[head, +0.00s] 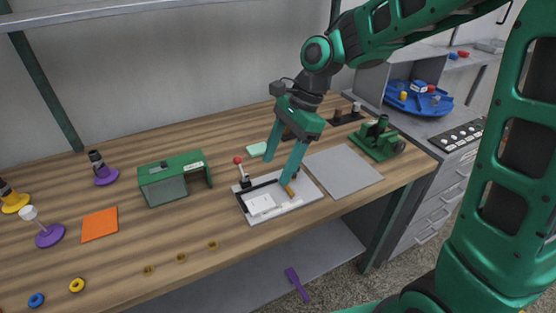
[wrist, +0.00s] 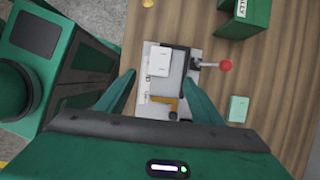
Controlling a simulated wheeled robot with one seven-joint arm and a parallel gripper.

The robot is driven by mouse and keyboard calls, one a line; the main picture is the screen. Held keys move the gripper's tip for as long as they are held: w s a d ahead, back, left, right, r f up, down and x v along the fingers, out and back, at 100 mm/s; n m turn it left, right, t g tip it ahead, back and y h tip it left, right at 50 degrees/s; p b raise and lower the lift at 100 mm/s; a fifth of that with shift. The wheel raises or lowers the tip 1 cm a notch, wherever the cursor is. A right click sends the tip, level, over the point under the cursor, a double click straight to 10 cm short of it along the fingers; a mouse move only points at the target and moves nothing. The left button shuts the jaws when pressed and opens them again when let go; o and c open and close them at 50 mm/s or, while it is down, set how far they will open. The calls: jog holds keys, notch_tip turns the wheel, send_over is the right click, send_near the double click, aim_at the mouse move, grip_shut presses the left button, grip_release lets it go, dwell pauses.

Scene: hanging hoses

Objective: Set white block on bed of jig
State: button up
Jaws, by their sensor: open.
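The jig (head: 283,212) is a pale plate on the bench with a black fence (wrist: 183,58) and a red-knobbed lever (head: 239,162). The white block (head: 260,204) lies flat on the jig's bed, near the fence; I cannot tell if they touch. It also shows in the wrist view (wrist: 159,61). My gripper (head: 279,171) is open and empty above the jig. In the wrist view its fingers (wrist: 160,77) stand apart on either side of the block's line, clear of it. A yellow-orange piece (wrist: 164,100) sits at the jig's other end.
A mint block (head: 257,149) lies behind the jig. A green box-like stand (head: 174,178) is to the left, a grey mat (head: 343,171) and a green machine (head: 377,139) to the right. Small rings (head: 181,257) lie near the front edge. Bench between orange mat (head: 99,224) and jig is mostly clear.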

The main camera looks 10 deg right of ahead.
aim_at(262, 202)
jog(key=x, duration=1)
jog(key=shift+f, duration=0.4)
jog(key=c, duration=1.1)
